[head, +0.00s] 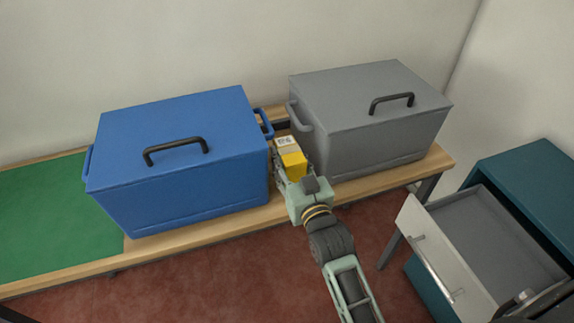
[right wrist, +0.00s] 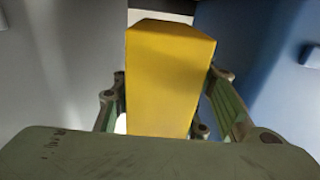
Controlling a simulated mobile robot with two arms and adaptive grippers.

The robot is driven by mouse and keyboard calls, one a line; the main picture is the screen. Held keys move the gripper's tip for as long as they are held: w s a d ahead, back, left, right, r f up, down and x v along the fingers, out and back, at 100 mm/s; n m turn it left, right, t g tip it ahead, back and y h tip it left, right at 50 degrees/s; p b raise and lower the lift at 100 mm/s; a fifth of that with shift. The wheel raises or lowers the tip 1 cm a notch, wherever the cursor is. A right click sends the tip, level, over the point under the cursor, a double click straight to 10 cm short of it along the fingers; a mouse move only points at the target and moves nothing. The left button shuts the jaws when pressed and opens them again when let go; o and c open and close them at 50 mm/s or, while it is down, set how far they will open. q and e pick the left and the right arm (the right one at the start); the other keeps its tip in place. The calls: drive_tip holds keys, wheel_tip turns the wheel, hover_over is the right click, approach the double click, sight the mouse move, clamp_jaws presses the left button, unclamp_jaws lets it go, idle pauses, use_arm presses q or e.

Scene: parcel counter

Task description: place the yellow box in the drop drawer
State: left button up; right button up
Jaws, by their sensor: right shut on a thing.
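The yellow box (head: 293,163) is between the blue and grey bins on the counter, with a pale label at its far end. My right gripper (head: 286,160) is shut on it. In the right wrist view the yellow box (right wrist: 168,80) stands between the two fingers (right wrist: 165,105). The drop drawer (head: 478,240) is pulled open from the teal cabinet at the right, and the part of its floor that shows is bare. My left gripper is not in view.
A blue lidded bin (head: 185,165) stands close on the left of my right gripper and a grey lidded bin (head: 365,115) close on the right. A green mat (head: 40,220) covers the left of the wooden counter (head: 200,240). Red floor separates counter and cabinet (head: 530,175).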

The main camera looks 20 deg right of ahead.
drive_tip(key=shift+w, duration=0.6)
drive_tip(key=shift+w+f, duration=0.1)
drive_tip(key=shift+w, duration=0.05)
wheel_tip(320, 180, down, 2)
drive_tip(key=shift+f, duration=0.6)
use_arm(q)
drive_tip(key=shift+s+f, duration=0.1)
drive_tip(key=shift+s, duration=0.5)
use_arm(e)
drive_tip(key=shift+f, duration=0.1)
drive_tip(key=o, duration=0.9)
drive_tip(key=shift+f, duration=0.15)
drive_tip(key=o, duration=0.5)
drive_tip(key=shift+c, duration=0.2)
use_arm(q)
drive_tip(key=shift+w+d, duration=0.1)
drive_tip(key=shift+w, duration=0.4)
